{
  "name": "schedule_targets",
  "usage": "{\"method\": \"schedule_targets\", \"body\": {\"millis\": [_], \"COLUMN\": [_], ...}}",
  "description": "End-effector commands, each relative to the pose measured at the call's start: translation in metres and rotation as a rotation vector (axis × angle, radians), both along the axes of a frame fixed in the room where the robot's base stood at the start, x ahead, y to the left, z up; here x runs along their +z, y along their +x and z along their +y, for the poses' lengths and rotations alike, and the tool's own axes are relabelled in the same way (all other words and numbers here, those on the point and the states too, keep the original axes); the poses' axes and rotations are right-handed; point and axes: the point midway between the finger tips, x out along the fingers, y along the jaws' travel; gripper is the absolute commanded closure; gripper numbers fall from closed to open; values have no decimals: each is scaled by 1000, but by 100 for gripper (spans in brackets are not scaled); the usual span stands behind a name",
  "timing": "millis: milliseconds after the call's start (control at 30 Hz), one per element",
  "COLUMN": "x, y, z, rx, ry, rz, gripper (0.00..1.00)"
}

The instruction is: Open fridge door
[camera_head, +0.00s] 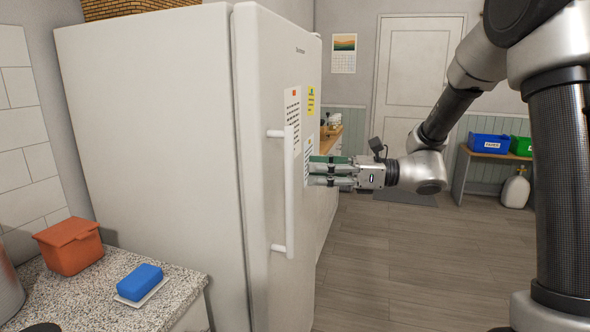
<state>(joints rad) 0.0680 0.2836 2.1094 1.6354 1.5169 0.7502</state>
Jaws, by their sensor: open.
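A tall white fridge (150,130) stands at the left, with its door (262,80) on the side facing right. The door looks closed against the body. A long white vertical bar handle (290,185) is fixed to the door by an upper and a lower bracket. My gripper (318,170) is to the right of the handle, level with its middle, and points left toward the door. Its fingers are spread and hold nothing that I can see. I cannot tell whether the fingertips touch the door or handle.
A speckled counter (110,306) at lower left holds an orange container (70,245) and a blue sponge (140,281) on a white dish. Beyond are a low bench with blue (489,143) and green bins, and a white door (407,75). The wooden floor (400,265) at right is clear.

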Motion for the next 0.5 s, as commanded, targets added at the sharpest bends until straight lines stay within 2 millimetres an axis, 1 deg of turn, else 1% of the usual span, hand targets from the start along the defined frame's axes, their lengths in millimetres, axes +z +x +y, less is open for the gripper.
{"method": "schedule_targets", "body": {"millis": [200, 300, 400, 500], "x": [-1, -1, -1, -1], "y": [4, 7, 8, 10], "z": [37, 52, 63, 68], "rx": [4, 3, 3, 1], "ry": [-2, -3, -3, -4], "rz": [-1, -2, -3, -2], "gripper": [59, 59, 59, 59]}}
